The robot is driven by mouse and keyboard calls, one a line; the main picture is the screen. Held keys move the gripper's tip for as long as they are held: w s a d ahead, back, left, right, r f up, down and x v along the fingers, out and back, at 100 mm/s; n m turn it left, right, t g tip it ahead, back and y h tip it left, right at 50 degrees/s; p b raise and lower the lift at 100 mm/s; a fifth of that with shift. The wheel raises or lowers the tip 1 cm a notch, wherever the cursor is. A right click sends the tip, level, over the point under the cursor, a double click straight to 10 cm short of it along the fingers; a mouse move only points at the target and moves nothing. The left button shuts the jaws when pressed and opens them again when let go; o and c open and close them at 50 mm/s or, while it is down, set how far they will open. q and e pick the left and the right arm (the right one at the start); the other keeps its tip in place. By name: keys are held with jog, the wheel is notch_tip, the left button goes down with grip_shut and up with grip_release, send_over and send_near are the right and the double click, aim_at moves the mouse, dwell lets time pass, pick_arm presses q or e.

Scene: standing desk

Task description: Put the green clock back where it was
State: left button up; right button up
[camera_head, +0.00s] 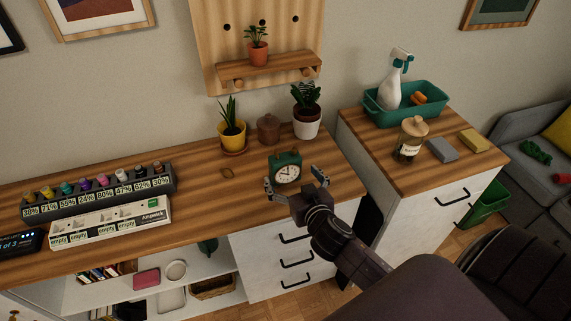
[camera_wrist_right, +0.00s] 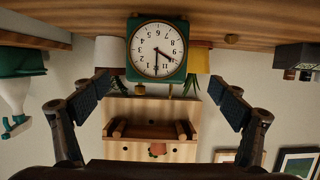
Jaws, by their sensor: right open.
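The green clock (camera_head: 286,169) has a white round face and stands upright on the wooden desk top (camera_head: 215,198), near its front edge. It shows upside down in the right wrist view (camera_wrist_right: 157,50), its face toward the camera. My right gripper (camera_head: 294,182) is open in front of the clock. Its two fingers (camera_wrist_right: 160,100) are spread to either side of it, with gaps and no visible contact. My left gripper is in neither view.
Behind the clock stand a yellow-potted plant (camera_head: 232,136), a brown lidded pot (camera_head: 268,129) and a white-potted plant (camera_head: 306,124). A small wall shelf (camera_head: 270,70) hangs above. Left are a rack of bottles (camera_head: 100,190) and a white box (camera_head: 110,222). A side cabinet (camera_head: 378,143) stands right.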

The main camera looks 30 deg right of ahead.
aim_at(288, 167)
jog(key=shift+w+d, duration=0.1)
jog(key=shift+w, duration=0.1)
jog(key=shift+x, duration=0.85)
jog(key=x, duration=0.1)
jog(key=p+x, duration=0.1)
jog(key=x, duration=0.3)
jog(key=shift+d+r+p, duration=0.1)
jog(key=shift+d+p, duration=0.2)
jog(key=shift+w, duration=0.3)
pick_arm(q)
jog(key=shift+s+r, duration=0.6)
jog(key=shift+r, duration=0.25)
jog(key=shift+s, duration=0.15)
pick_arm(e)
jog(key=c, duration=1.6)
